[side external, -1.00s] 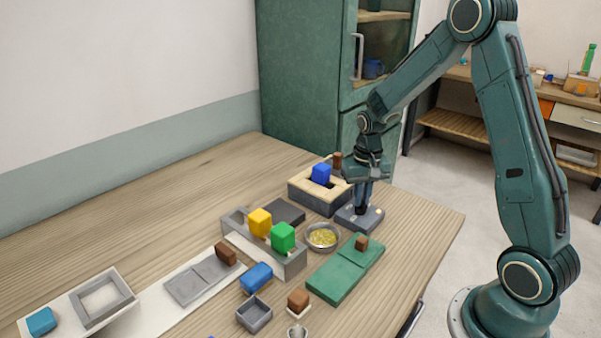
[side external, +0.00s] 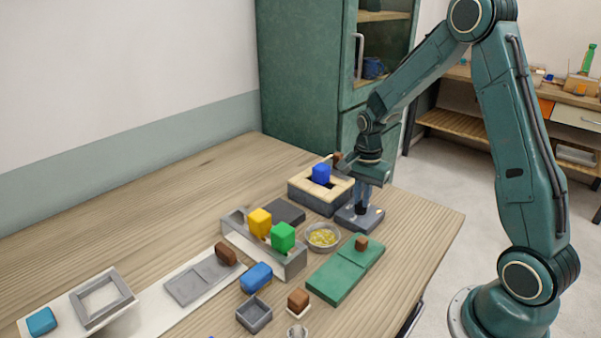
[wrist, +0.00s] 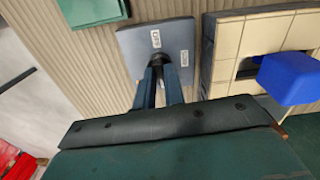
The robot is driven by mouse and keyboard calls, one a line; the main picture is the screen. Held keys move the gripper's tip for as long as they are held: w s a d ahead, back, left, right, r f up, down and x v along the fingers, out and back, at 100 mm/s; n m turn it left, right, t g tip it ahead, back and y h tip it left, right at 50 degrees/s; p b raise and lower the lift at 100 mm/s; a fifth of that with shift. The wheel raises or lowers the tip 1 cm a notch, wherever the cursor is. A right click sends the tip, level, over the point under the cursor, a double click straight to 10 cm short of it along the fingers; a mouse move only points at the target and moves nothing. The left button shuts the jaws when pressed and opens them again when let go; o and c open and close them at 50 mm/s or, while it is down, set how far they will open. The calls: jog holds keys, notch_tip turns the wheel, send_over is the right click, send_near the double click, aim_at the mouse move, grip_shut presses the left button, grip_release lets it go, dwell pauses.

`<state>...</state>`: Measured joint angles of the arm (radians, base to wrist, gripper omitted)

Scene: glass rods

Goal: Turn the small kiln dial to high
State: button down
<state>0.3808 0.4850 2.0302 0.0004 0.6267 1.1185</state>
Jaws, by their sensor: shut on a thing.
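The dial's grey base plate (side external: 372,219) lies on the table beside the kiln, near the table's right edge. In the wrist view the base plate (wrist: 185,42) shows two small white labels, too small to read surely. My gripper (side external: 360,207) points down over the plate and is shut on the dark dial knob (wrist: 158,62). The fingers hide most of the knob, so its setting cannot be told. The small kiln (side external: 305,196) is a pale brick box with a dark opening, just left of my gripper. A blue block (side external: 320,173) sits at its opening.
A bowl of yellow bits (side external: 322,237) and a green board (side external: 345,270) lie in front of the dial. A grey rack (side external: 235,235) holds a yellow block (side external: 260,221) and a green block (side external: 283,237). The table's far left is clear.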

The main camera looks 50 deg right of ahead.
jog(key=shift+m, duration=0.5)
jog(key=c, duration=1.5)
grip_release()
jog(key=shift+r, duration=0.1)
notch_tip(320, 180, up, 14)
jog(key=shift+f, duration=0.15)
